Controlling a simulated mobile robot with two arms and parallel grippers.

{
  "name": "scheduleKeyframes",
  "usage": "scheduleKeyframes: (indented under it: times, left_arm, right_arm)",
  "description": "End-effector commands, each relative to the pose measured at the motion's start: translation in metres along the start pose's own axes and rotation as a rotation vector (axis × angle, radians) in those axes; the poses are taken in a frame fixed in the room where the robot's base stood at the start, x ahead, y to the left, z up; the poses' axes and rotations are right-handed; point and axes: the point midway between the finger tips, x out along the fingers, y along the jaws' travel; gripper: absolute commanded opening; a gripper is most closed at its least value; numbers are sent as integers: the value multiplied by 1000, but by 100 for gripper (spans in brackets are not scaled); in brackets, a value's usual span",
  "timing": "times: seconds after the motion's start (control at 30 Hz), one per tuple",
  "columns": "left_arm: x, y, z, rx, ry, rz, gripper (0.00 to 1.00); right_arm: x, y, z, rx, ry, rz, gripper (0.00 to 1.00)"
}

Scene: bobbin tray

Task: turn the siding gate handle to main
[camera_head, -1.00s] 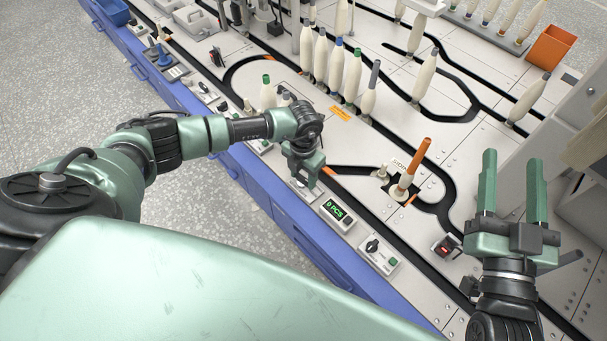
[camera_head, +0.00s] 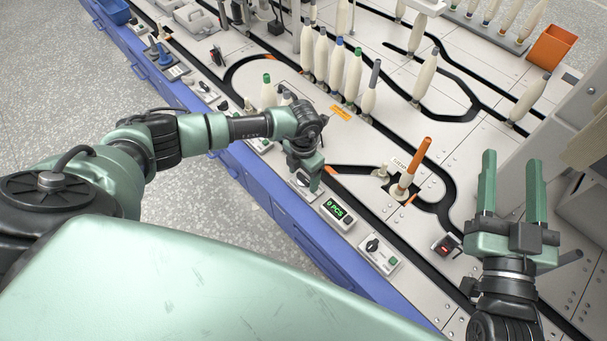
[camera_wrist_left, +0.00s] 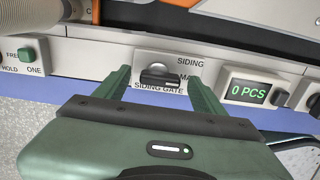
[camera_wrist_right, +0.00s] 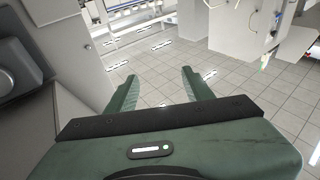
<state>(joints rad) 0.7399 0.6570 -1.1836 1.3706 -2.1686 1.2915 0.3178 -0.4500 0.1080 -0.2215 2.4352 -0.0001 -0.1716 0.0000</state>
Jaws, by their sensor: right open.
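The siding gate handle (camera_wrist_left: 157,77) is a black knob on a pale panel in the left wrist view. It lies roughly crosswise, with SIDING printed to its upper right, a partly covered MAIN to its right and SIDING GATE below. My left gripper (camera_wrist_left: 158,84) is open, one finger on each side of the handle with gaps showing; I cannot tell whether it touches. In the head view my left gripper (camera_head: 305,182) is low over the front control strip and mostly hides the handle. My right gripper (camera_head: 512,165) is open and empty at the right; it also shows in the right wrist view (camera_wrist_right: 159,80).
A counter reading 0 PCS (camera_head: 336,212) sits right of the handle, with a knob panel (camera_head: 379,253) beyond. A FREE/HOLD/ONE switch panel (camera_wrist_left: 28,56) is to the left. Upright bobbins (camera_head: 352,78) and an orange-topped peg (camera_head: 411,172) stand behind the strip.

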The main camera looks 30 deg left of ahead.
Motion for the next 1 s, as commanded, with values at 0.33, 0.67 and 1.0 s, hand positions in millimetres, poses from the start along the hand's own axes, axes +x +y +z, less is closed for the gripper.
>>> scheduleKeyframes:
  times: [0.33, 0.67, 1.0]
  left_arm:
    - [-4, 0, 0, -2, -1, 0, 69]
    - [-45, 0, 1, -1, -2, 0, 69]
    - [-76, 0, 0, -1, -1, 0, 69]
  right_arm:
    - [0, 0, 2, 0, -15, 0, 52]
    - [-17, 9, 61, -8, -347, 18, 52]
    - [-48, 15, 104, -10, -605, 34, 52]
